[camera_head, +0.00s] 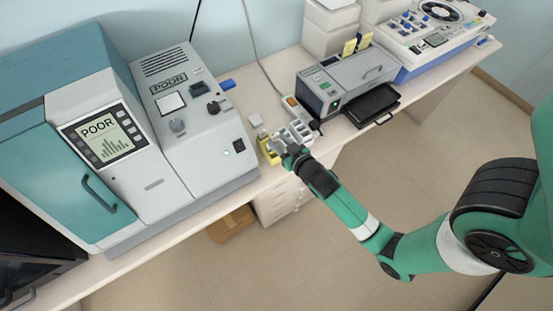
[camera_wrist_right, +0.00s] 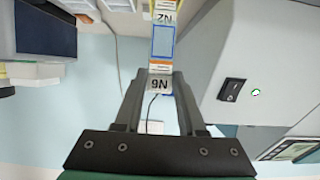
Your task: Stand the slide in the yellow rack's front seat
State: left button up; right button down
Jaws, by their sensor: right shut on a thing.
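My right gripper (camera_head: 289,154) is at the bench's front edge beside the yellow rack (camera_head: 267,148). In the right wrist view my right gripper (camera_wrist_right: 160,76) is shut on a slide (camera_wrist_right: 158,86) with a white end marked N6. Beyond it, in line, shows a blue-outlined clear piece and a label marked N2 (camera_wrist_right: 165,18). I cannot tell from the pictures whether the held slide touches the rack. The slide is too small to make out in the head view, and the gripper partly covers the rack. My left gripper is not in view.
White-grey racks (camera_head: 299,130) stand right behind the gripper. A grey instrument (camera_head: 187,115) with a screen reading POOR stands to the left. A grey box device (camera_head: 345,80) and a black tray (camera_head: 373,105) are to the right. A small white block (camera_head: 256,120) lies behind the yellow rack.

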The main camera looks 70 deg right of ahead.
jog(key=shift+f+b, duration=1.35)
jog(key=shift+f, duration=2.9)
jog(key=shift+f, duration=0.15)
jog(key=c, duration=0.5)
grip_release()
